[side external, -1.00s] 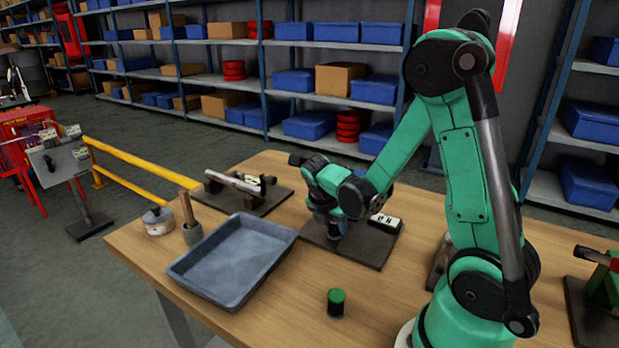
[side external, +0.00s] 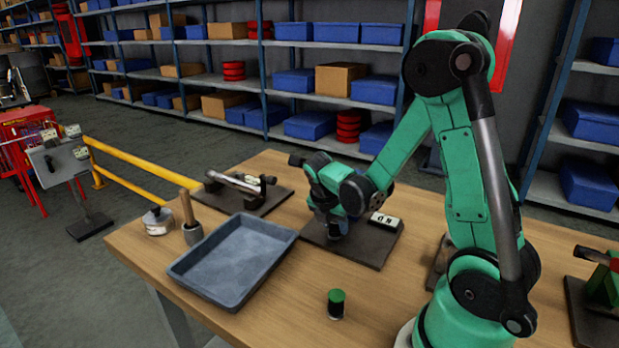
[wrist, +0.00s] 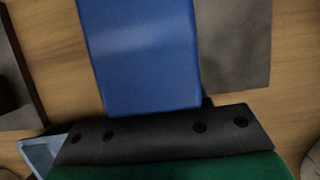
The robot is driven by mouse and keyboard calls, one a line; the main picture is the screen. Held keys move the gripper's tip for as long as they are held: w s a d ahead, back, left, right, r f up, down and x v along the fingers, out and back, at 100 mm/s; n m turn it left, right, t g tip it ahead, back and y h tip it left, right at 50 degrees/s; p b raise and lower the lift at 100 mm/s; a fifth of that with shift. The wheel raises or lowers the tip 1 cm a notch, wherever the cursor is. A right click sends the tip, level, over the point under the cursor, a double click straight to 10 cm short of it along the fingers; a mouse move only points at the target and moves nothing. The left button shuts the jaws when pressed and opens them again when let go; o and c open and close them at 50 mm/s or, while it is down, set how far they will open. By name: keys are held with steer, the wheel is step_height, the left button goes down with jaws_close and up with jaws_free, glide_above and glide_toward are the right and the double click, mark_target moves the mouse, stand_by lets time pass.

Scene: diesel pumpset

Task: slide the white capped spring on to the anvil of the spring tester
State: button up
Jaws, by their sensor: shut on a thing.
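My gripper (side external: 332,228) points down over the dark base plate (side external: 372,252) of the spring tester, beside its pale block marked with an N (side external: 384,220). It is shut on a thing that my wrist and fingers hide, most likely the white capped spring. Neither the spring nor the anvil can be made out, so I cannot tell if they touch. In the wrist view, a broad blue slab (wrist: 142,50) stands in front of my dark gripper body and hides the fingertips; it may be part of the tester.
A green-capped cylinder (side external: 336,303) stands near the table's front. A grey tray (side external: 190,285) lies left of the tester. Behind it are a pot with a wooden handle (side external: 191,232), a round metal tin (side external: 157,222) and a fixture on a dark plate (side external: 262,202).

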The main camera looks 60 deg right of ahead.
steer(key=shift+d+r, duration=0.15)
steer(key=shift+d, duration=1.25)
steer(key=o, duration=1)
steer(key=shift+v, duration=3)
steer(key=d+r+v, duration=0.1)
steer(key=d+v, duration=0.1)
steer(key=v, duration=1.3)
steer(key=shift+w+a, duration=0.1)
steer(key=a+f+m+t+y, duration=0.4)
steer(key=a+f+m+t, duration=0.3)
steer(key=a+m, duration=0.6)
step_height(320, 180, down, 2)
steer(key=m, duration=0.5)
steer(key=shift+s+a+y, duration=0.2)
steer(key=shift+s+y, duration=0.05)
steer(key=shift+y, duration=0.15)
